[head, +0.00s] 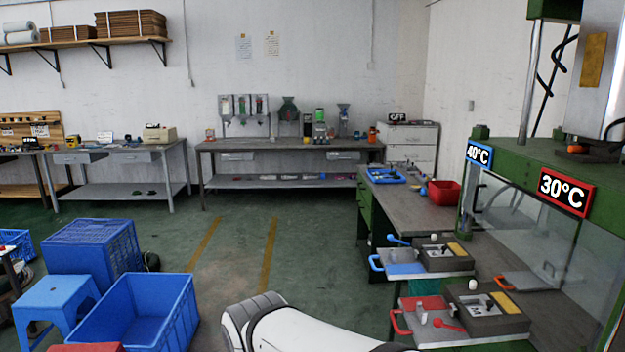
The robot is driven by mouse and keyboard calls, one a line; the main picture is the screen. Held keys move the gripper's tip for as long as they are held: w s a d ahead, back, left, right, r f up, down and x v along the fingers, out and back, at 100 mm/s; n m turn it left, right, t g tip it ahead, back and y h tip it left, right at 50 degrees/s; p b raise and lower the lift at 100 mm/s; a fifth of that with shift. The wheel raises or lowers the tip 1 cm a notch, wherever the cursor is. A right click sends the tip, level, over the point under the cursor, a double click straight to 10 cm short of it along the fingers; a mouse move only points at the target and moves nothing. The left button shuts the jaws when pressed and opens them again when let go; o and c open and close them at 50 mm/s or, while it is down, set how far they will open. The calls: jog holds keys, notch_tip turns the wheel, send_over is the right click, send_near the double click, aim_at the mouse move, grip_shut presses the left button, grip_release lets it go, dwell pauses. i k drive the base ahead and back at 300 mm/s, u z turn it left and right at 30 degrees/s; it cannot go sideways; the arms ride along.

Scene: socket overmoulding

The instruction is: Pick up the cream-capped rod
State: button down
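I cannot pick out the cream-capped rod for certain. A small cream-topped piece (473,286) stands on the nearer dark mould block (503,318), and a similar cream one (434,237) is on the farther mould block (460,262). A small pale upright piece (422,312) stands on the red-handled plate. All are too small to tell their shape well. A white link of my own arm crosses the bottom middle. My gripper is not in view.
A blue-handled plate (404,268) and a red-handled plate (415,337) jut from the right-hand bench (420,213). A green press with glass guards stands at right. Blue crates (140,310) and a blue stool (50,297) crowd the left. The floor between is clear.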

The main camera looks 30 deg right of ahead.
aim_at(473, 283)
jog(key=z, duration=0.15)
jog(key=i, duration=1.75)
jog(key=z, duration=0.9)
jog(key=i, duration=1.2)
jog(key=z, duration=1.15)
jog(key=i, duration=0.5)
jog(key=z, duration=0.3)
jog(key=k, duration=0.75)
jog(key=z, duration=0.2)
jog(key=i, duration=0.8)
jog(key=u, duration=0.25)
jog(key=k, duration=0.75)
jog(key=z, duration=0.3)
jog(key=i, duration=0.25)
jog(key=u, duration=0.15)
